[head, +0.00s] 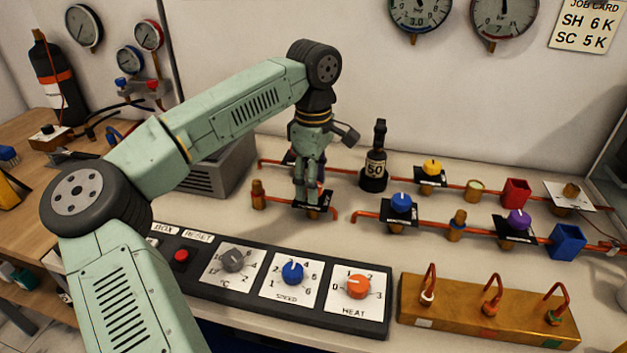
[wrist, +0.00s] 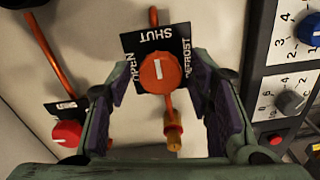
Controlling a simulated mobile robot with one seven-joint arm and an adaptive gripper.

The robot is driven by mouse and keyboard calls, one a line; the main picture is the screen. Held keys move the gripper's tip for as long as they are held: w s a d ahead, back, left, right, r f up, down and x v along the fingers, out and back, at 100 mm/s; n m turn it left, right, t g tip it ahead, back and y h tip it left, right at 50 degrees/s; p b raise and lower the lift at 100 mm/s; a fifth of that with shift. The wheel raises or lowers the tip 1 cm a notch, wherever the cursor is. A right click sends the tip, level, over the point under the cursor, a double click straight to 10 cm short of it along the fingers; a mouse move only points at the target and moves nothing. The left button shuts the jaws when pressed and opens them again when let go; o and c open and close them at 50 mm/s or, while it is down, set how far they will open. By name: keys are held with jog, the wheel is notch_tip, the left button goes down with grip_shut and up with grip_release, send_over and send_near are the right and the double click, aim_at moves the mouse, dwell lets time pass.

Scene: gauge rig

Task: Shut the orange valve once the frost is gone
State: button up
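The orange valve (wrist: 158,74) sits on a black plate (wrist: 133,44) marked SHUT, OPEN and DEFROST in the wrist view. The white line on its knob lies along the direction of the SHUT mark. My gripper (head: 307,196) points down over this plate in the head view and hides the knob there. In the wrist view its fingers are open, one on each side of the knob, with gaps between. The copper pipe (wrist: 153,18) at the valve looks bare, with no white frost on the part I see.
A red knob (wrist: 67,132) is close by. Blue (head: 401,201), yellow (head: 432,167) and purple (head: 518,218) valves stand to the right. The control panel (head: 322,305) has an orange HEAT knob (head: 358,287) in front.

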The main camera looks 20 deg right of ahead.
jog(key=shift+o, duration=0.3)
notch_tip(320, 180, up, 12)
dwell(0.5)
dwell(0.3)
